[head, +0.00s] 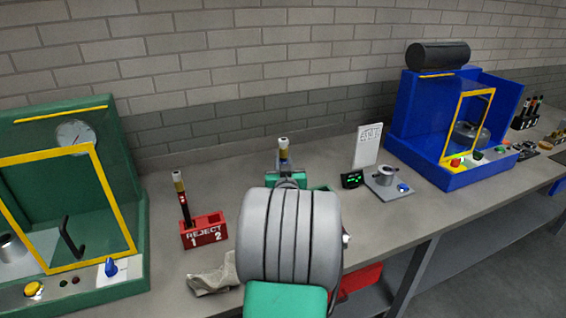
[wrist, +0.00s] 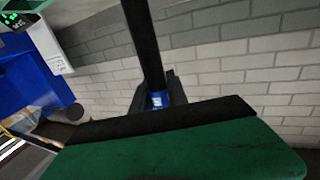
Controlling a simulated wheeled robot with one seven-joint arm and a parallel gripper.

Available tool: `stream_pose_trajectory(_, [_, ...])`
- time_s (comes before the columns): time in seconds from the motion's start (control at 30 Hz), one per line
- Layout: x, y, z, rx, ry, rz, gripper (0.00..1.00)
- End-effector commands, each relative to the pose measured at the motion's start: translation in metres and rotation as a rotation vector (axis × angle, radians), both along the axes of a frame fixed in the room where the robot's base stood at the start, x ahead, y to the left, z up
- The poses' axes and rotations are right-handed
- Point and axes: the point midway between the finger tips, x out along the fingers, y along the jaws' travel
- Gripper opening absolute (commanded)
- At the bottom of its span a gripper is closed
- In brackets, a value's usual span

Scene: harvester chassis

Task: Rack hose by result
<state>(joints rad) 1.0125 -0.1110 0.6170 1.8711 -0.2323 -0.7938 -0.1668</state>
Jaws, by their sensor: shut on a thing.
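My gripper (wrist: 158,97) is shut on a dark hose (wrist: 146,40), which stands roughly upright between the fingers in the wrist view. A blue and white band shows at the fingers. In the head view, the hose's upper end (head: 283,150), with a pale tip and yellow band, rises above my arm, which hides the rest. A red REJECT rack (head: 203,232) stands to the left, marked 1 and 2. Another hose (head: 182,197) stands in position 1; position 2 looks empty. A small display (head: 352,180) with green characters sits right of my gripper; its text is unreadable.
A green test cabinet (head: 137,215) stands left and a blue one (head: 400,128) right. A white sign (head: 367,147) and a fixture with a metal cylinder (head: 384,177) are near the display. A crumpled cloth (head: 212,277) lies before the red rack. Another rack (head: 525,117) stands far right.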

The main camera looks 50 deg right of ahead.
Motion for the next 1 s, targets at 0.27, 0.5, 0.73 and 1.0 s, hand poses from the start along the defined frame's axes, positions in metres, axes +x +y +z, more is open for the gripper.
stream_pose_trajectory(0.27, [0.0,0.0,-0.009,-0.002,-0.002,0.0,0.0])
stream_pose_trajectory(0.5, [0.0,0.0,-0.016,-0.002,-0.002,0.0,0.0])
stream_pose_trajectory(0.73, [0.0,0.0,-0.023,-0.002,-0.001,0.0,0.0])
stream_pose_trajectory(1.0, [0.0,0.0,-0.032,-0.002,-0.001,0.0,0.0])
